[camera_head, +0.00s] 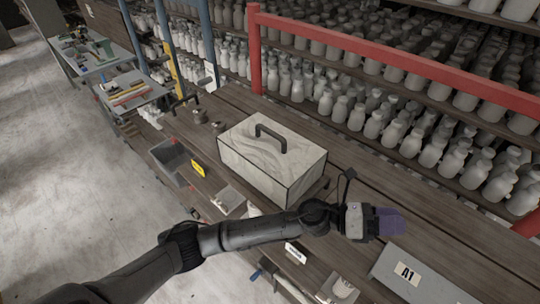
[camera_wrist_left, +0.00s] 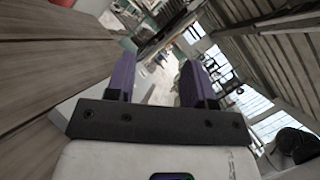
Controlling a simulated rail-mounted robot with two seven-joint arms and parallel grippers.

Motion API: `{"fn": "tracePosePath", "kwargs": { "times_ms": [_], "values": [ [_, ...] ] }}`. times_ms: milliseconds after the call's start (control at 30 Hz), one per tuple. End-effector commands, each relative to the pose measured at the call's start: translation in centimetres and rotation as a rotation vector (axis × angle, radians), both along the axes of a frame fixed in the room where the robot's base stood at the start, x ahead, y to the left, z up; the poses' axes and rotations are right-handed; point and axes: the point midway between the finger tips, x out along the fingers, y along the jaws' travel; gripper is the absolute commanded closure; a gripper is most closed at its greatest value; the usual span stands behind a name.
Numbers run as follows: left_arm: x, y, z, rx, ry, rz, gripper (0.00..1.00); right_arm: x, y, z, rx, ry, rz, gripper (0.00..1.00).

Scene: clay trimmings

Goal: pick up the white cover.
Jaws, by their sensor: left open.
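The white cover (camera_head: 290,155) is a pale, marbled box-shaped cover with a dark handle (camera_head: 270,135) on top. It sits on the wooden table (camera_head: 380,190) in the middle of the head view. What is under it is hidden. My left gripper (camera_head: 390,222), with purple fingers, is to the right of the cover and nearer the front, apart from it. In the left wrist view the gripper (camera_wrist_left: 157,75) has its two fingers wide apart with nothing between them. My left arm passes in front of the cover's near side. My right gripper is not in view.
A grey panel marked A1 (camera_head: 399,279) lies at the front right. A dark bin (camera_head: 169,155) and a small tray (camera_head: 229,200) stand left of the cover. A red rail (camera_head: 390,63) and shelves of pale bottles run behind. The table right of the cover is clear.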

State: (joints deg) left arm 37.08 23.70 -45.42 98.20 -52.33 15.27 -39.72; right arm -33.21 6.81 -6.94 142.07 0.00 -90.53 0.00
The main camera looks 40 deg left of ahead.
Motion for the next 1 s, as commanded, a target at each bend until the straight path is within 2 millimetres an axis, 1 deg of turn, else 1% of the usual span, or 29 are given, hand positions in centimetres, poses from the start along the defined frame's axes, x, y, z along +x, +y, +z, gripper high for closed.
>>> {"fn": "tracePosePath", "kwargs": {
  "times_ms": [33,67,133,167,233,267,300,367,400,467,500,567,600,700,800,867,933,1000],
  "values": [
    [0.9,-0.3,-0.2,0.156,-0.132,-0.065,0.52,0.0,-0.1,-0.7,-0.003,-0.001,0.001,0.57],
    [1.3,-0.3,-0.5,0.250,-0.202,-0.107,0.52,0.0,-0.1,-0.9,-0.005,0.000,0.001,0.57],
    [2.4,0.5,-1.4,0.477,-0.352,-0.203,0.52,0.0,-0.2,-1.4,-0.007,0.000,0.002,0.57],
    [3.0,1.2,-1.9,0.576,-0.408,-0.243,0.52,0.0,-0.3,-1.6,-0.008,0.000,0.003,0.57],
    [4.6,3.7,-2.6,0.809,-0.518,-0.337,0.52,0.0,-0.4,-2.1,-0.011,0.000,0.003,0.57],
    [5.3,5.2,-2.8,0.907,-0.553,-0.376,0.52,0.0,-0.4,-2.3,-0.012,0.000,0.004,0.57],
    [6.3,7.3,-2.9,1.036,-0.590,-0.427,0.52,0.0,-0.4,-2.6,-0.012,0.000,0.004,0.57],
    [7.7,11.1,-2.5,1.221,-0.622,-0.499,0.52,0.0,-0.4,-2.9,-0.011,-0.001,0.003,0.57],
    [8.5,13.8,-2.0,1.337,-0.626,-0.545,0.52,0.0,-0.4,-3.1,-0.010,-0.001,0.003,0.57],
    [9.4,17.9,-0.8,1.494,-0.613,-0.610,0.52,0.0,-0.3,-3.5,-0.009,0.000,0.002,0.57],
    [9.8,20.6,0.2,1.586,-0.590,-0.649,0.52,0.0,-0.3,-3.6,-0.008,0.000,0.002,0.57],
    [10.0,24.3,1.9,1.706,-0.545,-0.703,0.52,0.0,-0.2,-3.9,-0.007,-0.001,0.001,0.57],
    [10.0,26.6,3.1,1.772,-0.508,-0.733,0.52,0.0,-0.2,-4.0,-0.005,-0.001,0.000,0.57],
    [9.5,31.3,5.9,1.894,-0.416,-0.795,0.52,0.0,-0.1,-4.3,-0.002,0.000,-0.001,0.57],
    [8.7,34.6,8.1,1.964,-0.334,-0.836,0.52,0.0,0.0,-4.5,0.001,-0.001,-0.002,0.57],
    [8.3,35.9,9.0,1.990,-0.296,-0.855,0.52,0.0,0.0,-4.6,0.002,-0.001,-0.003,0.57],
    [8.0,37.0,9.4,2.007,-0.265,-0.870,0.52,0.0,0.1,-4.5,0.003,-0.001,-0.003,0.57],
    [7.7,37.6,9.1,2.017,-0.246,-0.880,0.52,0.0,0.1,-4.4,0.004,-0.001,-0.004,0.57]
  ]
}}
